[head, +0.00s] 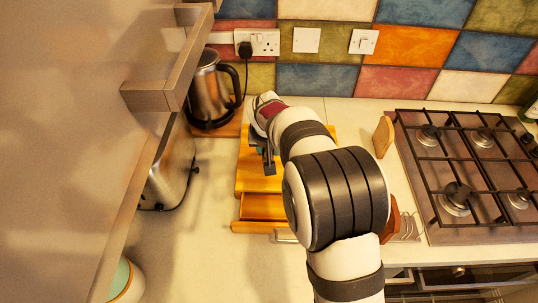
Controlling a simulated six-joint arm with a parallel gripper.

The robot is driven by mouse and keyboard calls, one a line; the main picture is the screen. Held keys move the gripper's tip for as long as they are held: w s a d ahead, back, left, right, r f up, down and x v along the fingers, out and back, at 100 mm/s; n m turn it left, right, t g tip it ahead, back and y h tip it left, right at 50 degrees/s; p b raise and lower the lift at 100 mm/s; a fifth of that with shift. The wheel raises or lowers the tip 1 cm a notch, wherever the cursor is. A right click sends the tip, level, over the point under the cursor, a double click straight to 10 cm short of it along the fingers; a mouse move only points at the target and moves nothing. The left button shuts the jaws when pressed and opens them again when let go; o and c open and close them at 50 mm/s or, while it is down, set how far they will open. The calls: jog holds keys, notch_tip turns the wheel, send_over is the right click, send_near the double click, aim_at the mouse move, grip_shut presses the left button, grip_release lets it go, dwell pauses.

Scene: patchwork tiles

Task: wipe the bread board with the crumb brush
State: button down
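A wooden board (250,182) lies on the worktop in the middle of the head view. An orange-yellow drawer-like part (262,207) sticks out at its front edge. My arm covers its right side. My gripper (269,166) points down over the board's left part. It is small and dark here, and I cannot tell whether its fingers are open or shut. A small teal patch (259,151) shows beside the gripper; I cannot tell what it is. I cannot make out the crumb brush for certain.
A steel kettle (207,92) stands behind left of the board, with a toaster (170,172) in front of it. A gas hob (470,170) fills the right. A wooden piece (383,136) stands by the hob.

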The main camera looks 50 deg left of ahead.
jog(key=shift+r, duration=1.85)
jog(key=w+d+r+m+t+h, duration=0.15)
jog(key=w+d+r, duration=0.3)
jog(key=d, duration=0.75)
jog(key=w+d+r+m+g, duration=0.1)
jog(key=w+d+r+m, duration=0.4)
jog(key=d, duration=0.7)
jog(key=s+d+r+m+h, duration=0.1)
jog(key=s+d+r, duration=0.1)
jog(key=d, duration=0.9)
jog(key=s+d+r+m, duration=0.1)
jog(key=s+d+r, duration=0.1)
jog(key=d, duration=1)
jog(key=shift+s+t+h, duration=0.35)
jog(key=shift+s, duration=0.55)
jog(key=shift+m, duration=0.25)
